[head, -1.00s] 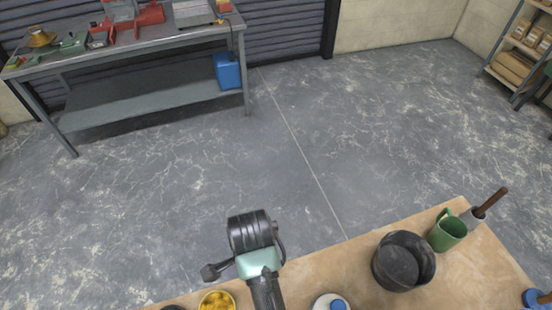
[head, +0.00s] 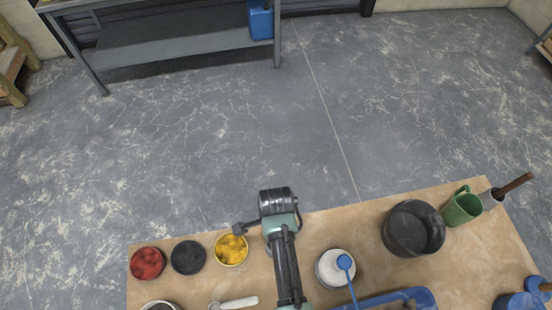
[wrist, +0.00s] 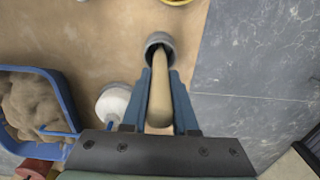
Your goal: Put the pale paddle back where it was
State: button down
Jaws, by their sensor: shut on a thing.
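The pale paddle (wrist: 160,100) is a light wooden stick, seen in the wrist view between the two blue fingers of my gripper (wrist: 160,105). My gripper is shut on it. The paddle's far end overlaps the dark mouth of a small grey pot (wrist: 150,41); it appears to be inside the mouth, but I cannot tell how deep. In the head view, my arm hides the paddle and the fingers.
A white container (head: 328,275) with a blue ladle (head: 346,263) and a blue mortar tub (head: 425,297) stand right of my arm. Red (head: 147,264), black (head: 188,257) and yellow (head: 232,249) bowls stand left. A dark bucket (head: 412,230) and green mug (head: 462,208) stand further right.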

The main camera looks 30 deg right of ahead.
jog(key=shift+f, duration=0.15)
jog(key=c, duration=0.7)
grip_release()
